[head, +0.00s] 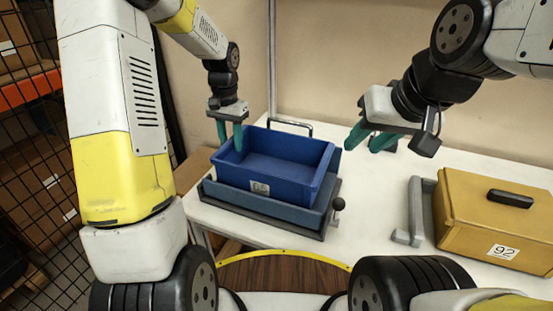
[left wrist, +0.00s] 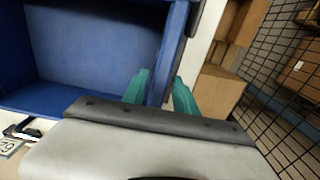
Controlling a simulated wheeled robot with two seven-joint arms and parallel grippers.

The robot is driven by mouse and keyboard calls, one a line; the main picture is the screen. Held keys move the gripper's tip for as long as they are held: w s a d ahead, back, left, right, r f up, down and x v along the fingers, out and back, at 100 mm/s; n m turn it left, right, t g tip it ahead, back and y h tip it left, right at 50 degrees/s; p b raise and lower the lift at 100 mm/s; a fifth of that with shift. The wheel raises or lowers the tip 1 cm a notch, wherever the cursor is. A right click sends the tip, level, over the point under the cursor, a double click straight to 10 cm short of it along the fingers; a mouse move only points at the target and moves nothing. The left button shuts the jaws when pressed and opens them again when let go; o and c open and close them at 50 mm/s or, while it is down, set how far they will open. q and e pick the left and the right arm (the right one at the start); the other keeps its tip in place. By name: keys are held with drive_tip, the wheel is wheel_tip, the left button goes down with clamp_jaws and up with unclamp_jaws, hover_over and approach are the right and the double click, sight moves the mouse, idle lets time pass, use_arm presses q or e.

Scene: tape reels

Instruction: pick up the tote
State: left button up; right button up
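The blue tote (head: 262,179) is open-topped and looks empty, with a numbered label on its front. It sits in a grey-blue tray holder (head: 255,211) on the white table. My left gripper (head: 230,145) points down at the tote's left wall. In the left wrist view its two teal fingers (left wrist: 160,95) stand apart, one on each side of the tote's wall (left wrist: 172,50); I cannot tell whether they touch it. My right gripper (head: 370,140) is open and empty, up and to the right of the tote, apart from it.
A yellow case (head: 492,222) with a black handle and label 92 stands on the right of the white table (head: 375,205), beside a grey bracket (head: 417,210). A black-knobbed lever (head: 338,204) is at the holder's right. A metal handle (head: 290,122) stands behind the tote. Wire mesh is at left.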

use_arm(q)
clamp_jaws()
drive_tip(key=shift+r, duration=0.1)
idle(1.1)
